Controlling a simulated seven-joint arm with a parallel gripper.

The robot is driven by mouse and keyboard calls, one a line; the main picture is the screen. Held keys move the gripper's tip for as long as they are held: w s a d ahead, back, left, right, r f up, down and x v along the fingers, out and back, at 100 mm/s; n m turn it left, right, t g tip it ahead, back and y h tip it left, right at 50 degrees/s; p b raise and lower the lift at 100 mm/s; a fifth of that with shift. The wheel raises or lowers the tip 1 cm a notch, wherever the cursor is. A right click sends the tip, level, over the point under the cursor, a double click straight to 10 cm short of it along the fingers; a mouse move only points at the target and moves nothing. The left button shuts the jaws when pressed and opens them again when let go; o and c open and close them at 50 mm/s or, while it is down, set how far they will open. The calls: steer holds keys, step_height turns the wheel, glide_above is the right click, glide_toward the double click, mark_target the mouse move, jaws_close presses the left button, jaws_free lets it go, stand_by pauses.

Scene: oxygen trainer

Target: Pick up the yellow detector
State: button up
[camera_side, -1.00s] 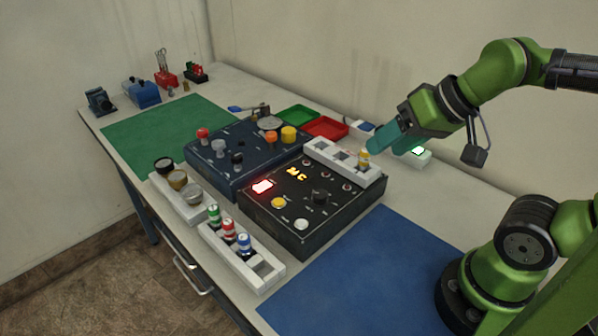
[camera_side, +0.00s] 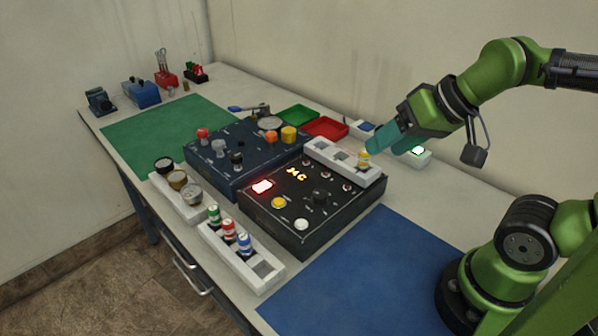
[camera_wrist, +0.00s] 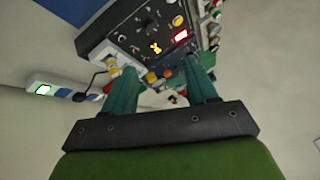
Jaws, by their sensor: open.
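The yellow detector (camera_side: 363,158) stands in the right end of a white rack (camera_side: 330,153) along the back edge of the black console (camera_side: 300,238). In the wrist view a small yellow and white piece, which looks like the detector (camera_wrist: 112,72), shows beside the tip of the left finger. My gripper (camera_side: 384,141) has teal fingers and is at the detector's right, close to it. In the wrist view the fingers of my gripper (camera_wrist: 161,84) are spread apart with nothing held between them. Whether a finger touches the detector cannot be told.
A dark blue console (camera_side: 215,172) stands left of the black one. Red (camera_side: 326,128) and green (camera_side: 297,115) trays lie behind. A white block with a lit green switch (camera_side: 418,151) is beneath my gripper. A rack with several small cylinders (camera_side: 240,262) stands in front. The blue mat (camera_side: 365,280) is clear.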

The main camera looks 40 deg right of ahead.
steer(key=shift+d, duration=0.1)
steer(key=n+g+h, duration=0.3)
glide_toward(365, 152)
steer(key=x, duration=1)
steer(key=shift+w+d+f, duration=0.2)
steer(key=shift+d+f, duration=0.1)
steer(key=shift+f, duration=0.05)
steer(key=shift+c, duration=0.4)
jaws_close()
